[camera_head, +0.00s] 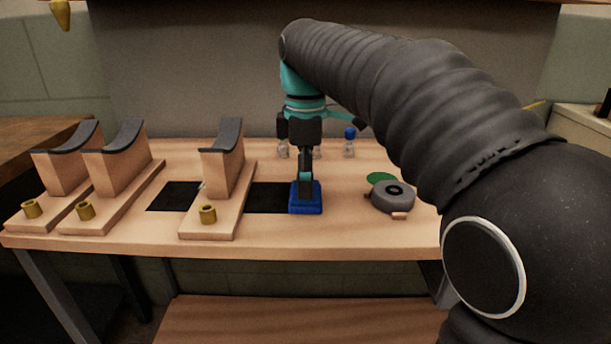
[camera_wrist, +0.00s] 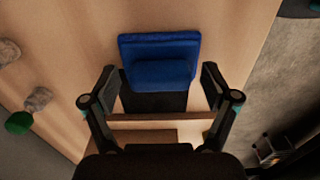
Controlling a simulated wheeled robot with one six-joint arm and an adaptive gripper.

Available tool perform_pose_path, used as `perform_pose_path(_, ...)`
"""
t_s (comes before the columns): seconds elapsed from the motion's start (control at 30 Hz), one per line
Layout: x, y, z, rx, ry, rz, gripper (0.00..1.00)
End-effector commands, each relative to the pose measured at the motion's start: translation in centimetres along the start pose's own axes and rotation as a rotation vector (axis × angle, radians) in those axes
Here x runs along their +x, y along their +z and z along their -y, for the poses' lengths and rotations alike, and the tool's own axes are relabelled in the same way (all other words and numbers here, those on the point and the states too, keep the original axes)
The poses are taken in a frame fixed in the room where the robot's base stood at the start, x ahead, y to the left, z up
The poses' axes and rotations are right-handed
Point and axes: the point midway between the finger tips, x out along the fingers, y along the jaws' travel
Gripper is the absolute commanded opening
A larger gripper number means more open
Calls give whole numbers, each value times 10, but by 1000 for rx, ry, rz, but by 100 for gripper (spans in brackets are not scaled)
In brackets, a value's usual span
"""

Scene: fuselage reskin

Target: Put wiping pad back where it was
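The wiping pad (camera_head: 306,203) is a blue square pad with a raised blue block on top. It lies flat on the wooden table at the right end of a black strip. My gripper (camera_head: 306,176) points down right above it. In the wrist view the pad (camera_wrist: 150,46) lies just ahead of my gripper (camera_wrist: 160,72). The fingertips stand wide apart, one on each side of the raised block, with visible gaps. My gripper looks open and holds nothing. The head view does not show the finger gap clearly.
Wooden cradles with dark curved tops (camera_head: 226,142) stand left of the pad. A grey round tool (camera_head: 393,196) and a green disc (camera_head: 381,178) lie to the right. Small bottles, one blue-capped (camera_head: 349,142), stand behind. Black patches (camera_head: 174,196) mark the table (camera_head: 330,237).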

Motion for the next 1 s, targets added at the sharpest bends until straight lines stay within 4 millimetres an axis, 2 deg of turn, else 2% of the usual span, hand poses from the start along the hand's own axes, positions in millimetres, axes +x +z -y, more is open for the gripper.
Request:
perform_pose_path(0.23,-1,0,0,0,0,0,87)
perform_pose_path(0.37,-10,0,0,0,1,0,87)
perform_pose_path(0.47,-25,0,-1,0,2,-1,87)
perform_pose_path(0.8,-95,0,-1,0,1,0,87)
perform_pose_path(1.0,-116,0,-1,0,1,0,87)
